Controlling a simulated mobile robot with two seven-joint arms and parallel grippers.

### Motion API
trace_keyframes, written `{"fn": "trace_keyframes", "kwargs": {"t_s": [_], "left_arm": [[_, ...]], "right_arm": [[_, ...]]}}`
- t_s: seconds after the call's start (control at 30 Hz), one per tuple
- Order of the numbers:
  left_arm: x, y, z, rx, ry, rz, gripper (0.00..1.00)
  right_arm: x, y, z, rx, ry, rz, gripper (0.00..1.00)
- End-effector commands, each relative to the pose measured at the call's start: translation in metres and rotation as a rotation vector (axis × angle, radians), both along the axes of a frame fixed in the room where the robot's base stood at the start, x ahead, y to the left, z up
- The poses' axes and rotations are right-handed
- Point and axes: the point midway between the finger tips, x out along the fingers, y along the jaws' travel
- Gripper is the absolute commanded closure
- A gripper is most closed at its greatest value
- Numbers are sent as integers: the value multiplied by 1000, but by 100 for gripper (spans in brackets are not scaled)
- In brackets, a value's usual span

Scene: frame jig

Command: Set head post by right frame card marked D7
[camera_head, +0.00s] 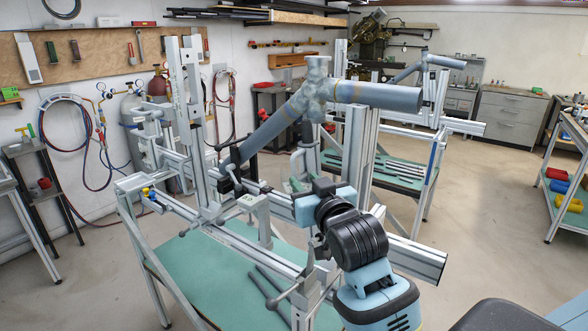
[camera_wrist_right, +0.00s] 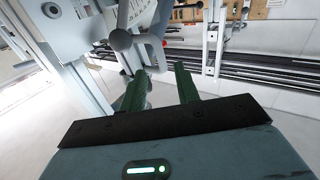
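My right gripper (camera_head: 297,180) is beside the metal frame jig (camera_head: 262,255), below the grey tubes (camera_head: 375,96) clamped above it. In the right wrist view its two green fingers (camera_wrist_right: 163,78) stand apart, with nothing visibly held between them. A grey lever (camera_wrist_right: 155,52) and a round knob (camera_wrist_right: 121,40) are just beyond the fingertips; contact cannot be told. An upright post (camera_head: 187,100) stands on the jig at left, and another post (camera_head: 360,150) at right. I cannot tell which is the head post. No card marked D7 is readable. My left gripper is not in view.
A green bench top (camera_head: 215,285) lies under the jig, with loose dark bars (camera_head: 270,290) on it. A second jig table (camera_head: 390,175) stands behind. Gas cylinders (camera_head: 133,125) are at the left wall. A shelf with coloured bins (camera_head: 570,187) stands right. Open floor lies between.

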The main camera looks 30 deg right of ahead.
Motion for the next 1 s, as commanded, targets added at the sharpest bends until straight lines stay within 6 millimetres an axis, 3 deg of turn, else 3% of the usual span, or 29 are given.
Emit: {"fn": "trace_keyframes", "kwargs": {"t_s": [0.3,0.5,0.9,1.0], "left_arm": [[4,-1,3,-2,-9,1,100],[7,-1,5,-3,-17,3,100],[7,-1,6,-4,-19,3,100],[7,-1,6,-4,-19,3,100]], "right_arm": [[44,-9,1,-1,0,1,68],[62,-12,1,0,-1,2,68],[67,-13,0,0,1,2,68],[67,-13,0,0,1,2,80]]}}
